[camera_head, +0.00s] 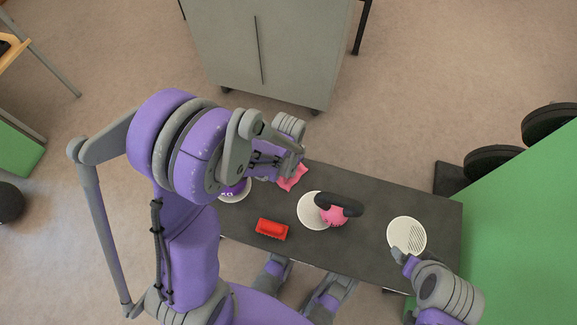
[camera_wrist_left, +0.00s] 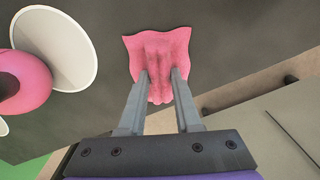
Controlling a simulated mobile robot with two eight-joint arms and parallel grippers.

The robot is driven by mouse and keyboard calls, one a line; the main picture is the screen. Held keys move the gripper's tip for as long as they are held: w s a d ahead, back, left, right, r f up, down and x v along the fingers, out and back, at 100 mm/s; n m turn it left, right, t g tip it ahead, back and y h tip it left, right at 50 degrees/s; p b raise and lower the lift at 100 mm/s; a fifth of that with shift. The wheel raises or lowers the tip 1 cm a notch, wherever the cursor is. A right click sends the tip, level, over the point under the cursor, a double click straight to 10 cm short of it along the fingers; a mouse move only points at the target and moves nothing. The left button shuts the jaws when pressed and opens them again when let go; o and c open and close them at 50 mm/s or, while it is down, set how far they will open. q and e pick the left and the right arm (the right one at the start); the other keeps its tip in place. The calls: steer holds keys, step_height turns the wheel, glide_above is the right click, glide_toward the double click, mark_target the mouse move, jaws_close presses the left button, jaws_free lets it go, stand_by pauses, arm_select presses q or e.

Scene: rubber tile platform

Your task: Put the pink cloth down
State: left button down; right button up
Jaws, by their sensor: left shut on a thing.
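The pink cloth (camera_head: 293,179) is near the back edge of the dark table, left of its middle. My left gripper (camera_head: 293,160) is above it, its tips partly hidden by the arm. In the left wrist view the cloth (camera_wrist_left: 158,45) is bunched between the two fingers of my left gripper (camera_wrist_left: 161,76), which is shut on it. The cloth's outer part spreads flat against the dark surface; whether it rests fully on it I cannot tell. My right gripper (camera_head: 405,258) is at the table's front right, by a white plate; its jaws are too small to judge.
A red block (camera_head: 272,229) lies in front. A purple item (camera_head: 236,188) is in a white dish at left. A slotted white plate (camera_head: 407,236) is at right.

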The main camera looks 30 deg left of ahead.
arm_select(q)
steer(key=c, duration=0.6)
jaws_free()
steer(key=shift+f, duration=0.1)
steer(key=shift+r, duration=0.25)
step_height(320, 180, up, 11)
steer(key=p, duration=0.4)
steer(key=s+d+r+n+t, duration=0.1)
steer(key=s+d+r+t, duration=0.2)
steer(key=s+r, duration=0.6)
steer(key=s+t, duration=0.1)
steer(key=s, duration=0.1)
steer(key=shift+s+d+n+t, duration=0.15)
steer(key=shift+s+n+t, duration=0.15)
steer(key=shift+n, duration=0.1)
